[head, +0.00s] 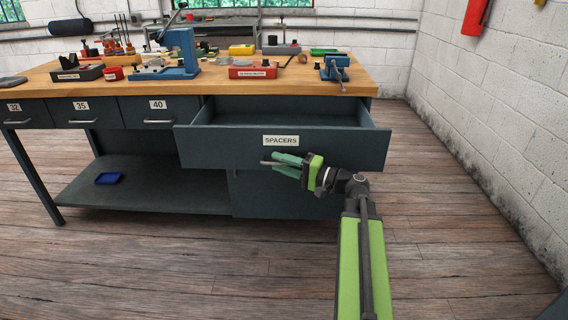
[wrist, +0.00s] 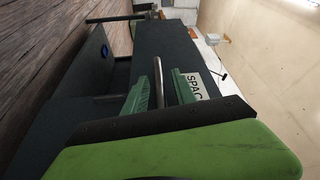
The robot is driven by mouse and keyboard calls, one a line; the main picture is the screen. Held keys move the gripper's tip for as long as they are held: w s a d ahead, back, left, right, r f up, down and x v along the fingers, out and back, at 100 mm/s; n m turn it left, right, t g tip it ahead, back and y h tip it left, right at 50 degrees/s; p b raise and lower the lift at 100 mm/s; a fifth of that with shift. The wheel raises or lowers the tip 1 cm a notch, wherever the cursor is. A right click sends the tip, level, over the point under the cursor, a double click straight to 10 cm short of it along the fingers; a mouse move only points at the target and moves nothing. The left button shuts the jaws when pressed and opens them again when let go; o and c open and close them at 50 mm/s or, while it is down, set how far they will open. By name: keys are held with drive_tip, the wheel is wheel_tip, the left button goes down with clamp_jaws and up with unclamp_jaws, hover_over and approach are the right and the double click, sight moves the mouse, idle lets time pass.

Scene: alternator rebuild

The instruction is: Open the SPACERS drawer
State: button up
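The SPACERS drawer (head: 228,145) is a dark grey drawer under the right end of the workbench, with a white SPACERS label (head: 281,141) on its front. It is pulled well out, and its empty-looking inside shows from above. My gripper (head: 284,164) is at the drawer's bar handle (head: 265,162), below the label. Part of the label (wrist: 194,86) shows behind the right finger.
The wooden bench top (head: 225,82) carries a blue press (head: 182,50), a blue vise (head: 336,68) and a red tray (head: 252,71). Shut drawers numbered 35 (head: 82,112) and 40 (head: 158,110) are to the left. A blue tray (head: 108,178) lies on the lower shelf. The floor in front is clear.

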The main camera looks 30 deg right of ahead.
drive_tip(key=b+v, duration=0.1)
drive_tip(key=v, duration=1.6)
drive_tip(key=shift+s+d, duration=0.15)
drive_tip(key=shift+s, duration=0.05)
